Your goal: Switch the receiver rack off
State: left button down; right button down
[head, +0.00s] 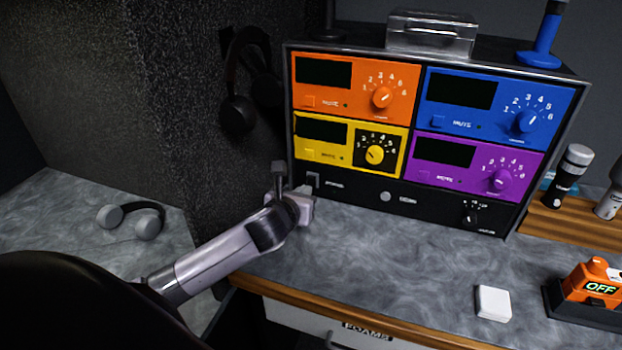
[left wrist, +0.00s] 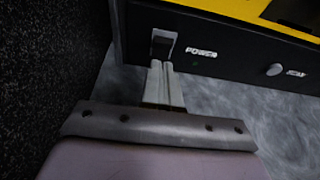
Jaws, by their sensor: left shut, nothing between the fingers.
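The receiver rack (head: 345,192) stands on the grey counter with orange, blue, yellow and purple modules. Their displays are dark. Its power switch (head: 313,180) is a black rocker at the lower left of the front; it also shows in the left wrist view (left wrist: 162,44), left of the POWER label. My left gripper (head: 303,194) is shut and empty, with its fingertips right at the lower part of the switch. In the left wrist view the shut fingertips (left wrist: 160,66) overlap the switch's bottom edge; I cannot tell whether they touch. My right gripper is not in view.
A dark textured wall (head: 190,90) stands close left of the rack. Headphones (head: 135,219) lie at the left. Microphones (head: 570,172) stand on a wooden holder. The counter before the rack is clear.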

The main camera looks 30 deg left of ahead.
pick_arm(q)
jog(key=shift+v, duration=2.15)
jog(key=shift+f, duration=0.1)
